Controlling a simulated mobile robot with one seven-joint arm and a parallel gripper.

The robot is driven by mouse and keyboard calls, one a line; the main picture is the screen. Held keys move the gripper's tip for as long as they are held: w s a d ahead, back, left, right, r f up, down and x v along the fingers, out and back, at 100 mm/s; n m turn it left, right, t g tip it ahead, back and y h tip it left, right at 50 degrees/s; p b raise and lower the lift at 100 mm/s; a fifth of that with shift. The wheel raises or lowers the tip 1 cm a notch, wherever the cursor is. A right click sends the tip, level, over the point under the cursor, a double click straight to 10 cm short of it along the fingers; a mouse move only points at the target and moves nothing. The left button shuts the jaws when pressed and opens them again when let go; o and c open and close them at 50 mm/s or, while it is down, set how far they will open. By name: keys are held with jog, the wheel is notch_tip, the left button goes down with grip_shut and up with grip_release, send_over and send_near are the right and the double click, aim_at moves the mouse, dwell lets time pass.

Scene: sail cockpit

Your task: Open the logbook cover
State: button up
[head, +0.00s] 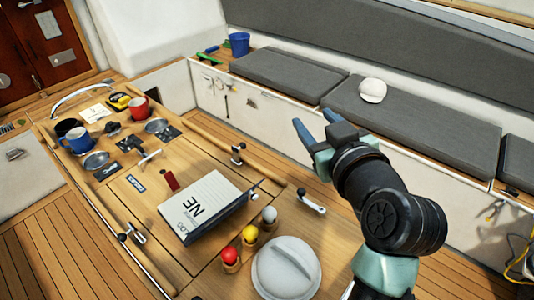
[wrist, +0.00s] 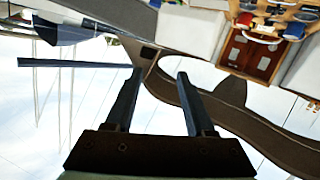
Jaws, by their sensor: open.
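The logbook (head: 203,200) lies on the wooden cockpit table in the head view. Its pale top face carries dark lettering, and a dark edge shows along its lower right side. It looks closed, but I cannot tell whether the cover lies fully flat. My gripper (head: 317,124) is raised to the right of the logbook and beyond it, well apart from it, over the side near the bench. Its two fingers are spread and hold nothing. The wrist view shows the open fingers (wrist: 160,76) against sky and boat structure; the logbook does not show there.
Red, yellow and white balls (head: 249,234) and a round grey lid (head: 286,268) stand near the logbook's right side. A red block (head: 170,181) lies just behind it. Mugs (head: 78,141) stand at the far end. Cushioned benches (head: 420,122) run along the right, with a white cap (head: 373,90).

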jog(key=s+f+n+g+y, duration=0.2)
jog(key=s+f+g+y, duration=0.15)
jog(key=f, duration=0.55)
jog(key=s+f+n+g+y, duration=0.2)
jog(key=s+f+g, duration=0.15)
jog(key=f, duration=0.45)
jog(key=w+a+f+t+p, duration=0.1)
jog(key=w+a+f+p, duration=0.2)
jog(key=w+a+f, duration=0.2)
jog(key=w+a, duration=0.2)
jog(key=a, duration=0.2)
jog(key=shift+w+a, duration=0.15)
grip_shut()
